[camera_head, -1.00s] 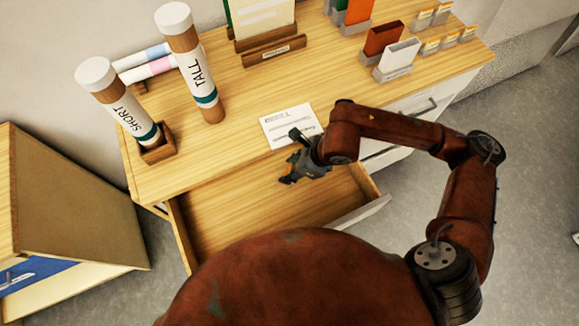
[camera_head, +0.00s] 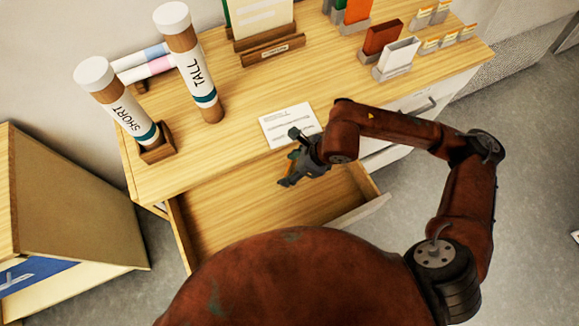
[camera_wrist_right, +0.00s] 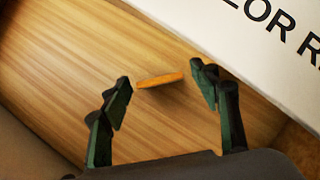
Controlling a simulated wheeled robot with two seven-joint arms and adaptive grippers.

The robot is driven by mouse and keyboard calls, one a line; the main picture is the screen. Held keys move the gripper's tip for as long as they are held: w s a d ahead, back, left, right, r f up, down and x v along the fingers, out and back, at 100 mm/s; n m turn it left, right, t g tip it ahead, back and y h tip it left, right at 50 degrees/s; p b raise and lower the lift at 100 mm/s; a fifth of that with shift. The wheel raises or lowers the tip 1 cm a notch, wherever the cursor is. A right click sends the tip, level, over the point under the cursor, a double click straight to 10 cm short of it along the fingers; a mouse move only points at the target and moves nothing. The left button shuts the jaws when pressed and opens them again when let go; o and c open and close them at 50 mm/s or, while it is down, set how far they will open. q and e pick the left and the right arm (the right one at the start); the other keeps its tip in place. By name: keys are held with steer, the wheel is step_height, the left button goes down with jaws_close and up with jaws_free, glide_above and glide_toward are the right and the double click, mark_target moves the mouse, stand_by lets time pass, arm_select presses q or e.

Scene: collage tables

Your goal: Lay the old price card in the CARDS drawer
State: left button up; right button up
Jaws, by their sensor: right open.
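My right gripper (camera_head: 288,178) hangs over the open drawer (camera_head: 225,212). Its two dark green fingers stand apart in the right wrist view (camera_wrist_right: 165,100). A thin orange piece (camera_wrist_right: 160,79), which looks like the price card seen nearly edge-on, shows in the gap between the fingertips, with space on both sides. I cannot tell whether it is in the air or resting on the wood-coloured drawer bottom. In the head view the gripper mostly hides it. The drawer's label is not readable here. My left gripper is out of view.
A white printed sheet (camera_head: 288,125) lies on the tabletop behind the gripper. SHORT (camera_head: 118,105) and TALL (camera_head: 190,65) tubes stand at the left. Card holders (camera_head: 398,58) and several small price cards (camera_head: 440,38) stand at the back right. The drawer's front panel (camera_head: 355,217) juts out.

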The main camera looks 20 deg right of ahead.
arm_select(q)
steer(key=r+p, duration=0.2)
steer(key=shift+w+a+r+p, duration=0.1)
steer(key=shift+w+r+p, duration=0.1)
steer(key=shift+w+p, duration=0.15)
arm_select(e)
steer(key=v, duration=1.2)
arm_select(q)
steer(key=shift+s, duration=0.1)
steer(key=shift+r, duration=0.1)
arm_select(e)
steer(key=shift+r, duration=0.15)
